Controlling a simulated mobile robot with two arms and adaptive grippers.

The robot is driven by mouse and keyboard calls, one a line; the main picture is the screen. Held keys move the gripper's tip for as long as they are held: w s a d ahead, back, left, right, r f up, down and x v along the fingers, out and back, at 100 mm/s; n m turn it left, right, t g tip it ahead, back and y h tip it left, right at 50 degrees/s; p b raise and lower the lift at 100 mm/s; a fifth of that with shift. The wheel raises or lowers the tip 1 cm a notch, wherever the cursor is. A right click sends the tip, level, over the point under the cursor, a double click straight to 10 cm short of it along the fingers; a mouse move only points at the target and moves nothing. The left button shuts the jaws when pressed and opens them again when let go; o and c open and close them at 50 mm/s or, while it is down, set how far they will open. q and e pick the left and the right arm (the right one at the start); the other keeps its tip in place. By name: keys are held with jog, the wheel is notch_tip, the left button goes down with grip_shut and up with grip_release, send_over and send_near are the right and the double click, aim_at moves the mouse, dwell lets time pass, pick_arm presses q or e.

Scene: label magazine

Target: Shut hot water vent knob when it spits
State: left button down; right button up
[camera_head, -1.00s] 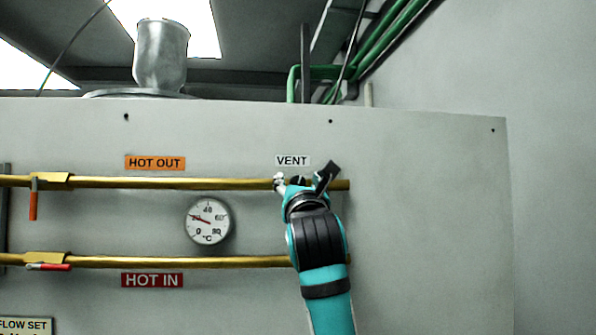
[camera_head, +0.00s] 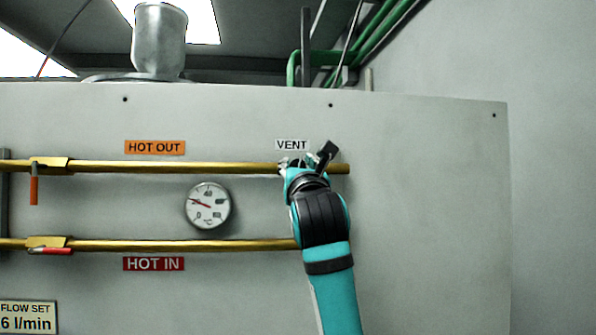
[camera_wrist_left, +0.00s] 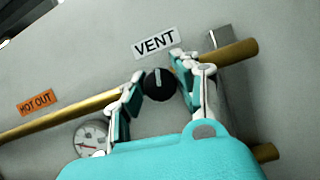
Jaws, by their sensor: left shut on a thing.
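The black round vent knob (camera_wrist_left: 160,86) sits on the upper brass pipe, below the VENT label (camera_wrist_left: 156,41), in the left wrist view. A pale mark on its face points roughly up toward the label. My left gripper (camera_wrist_left: 159,90) has one finger on each side of the knob and is shut on it. In the head view, my left gripper (camera_head: 296,165) reaches up to the pipe just under the VENT label (camera_head: 292,145) and hides most of the knob. No water or spray shows at the vent. My right gripper is in neither view.
The upper brass pipe (camera_head: 190,168) and lower brass pipe (camera_head: 190,245) cross the grey panel (camera_head: 430,200). A round gauge (camera_head: 208,205) hangs between them. An orange-handled valve (camera_head: 34,188) and a red-handled valve (camera_head: 50,251) are at left. The panel's right side is bare.

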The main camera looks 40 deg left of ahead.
pick_arm(q)
jog(key=n, duration=0.1)
jog(key=n+b, duration=0.1)
jog(key=shift+f+n+g+y, duration=0.2)
jog(key=shift+n+g+y, duration=0.2)
jog(key=shift+r+n+g+y+b, duration=0.15)
jog(key=shift+n+g+y+b, duration=0.25)
jog(key=shift+n, duration=0.5)
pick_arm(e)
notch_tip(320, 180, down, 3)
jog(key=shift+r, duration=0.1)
pick_arm(q)
jog(key=c, duration=0.9)
grip_release()
jog(key=shift+c, duration=0.2)
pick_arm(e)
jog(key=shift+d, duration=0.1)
pick_arm(q)
jog(key=shift+d, duration=0.1)
jog(key=v, duration=1.1)
jog(key=shift+s+d, duration=0.25)
jog(key=shift+d, duration=0.05)
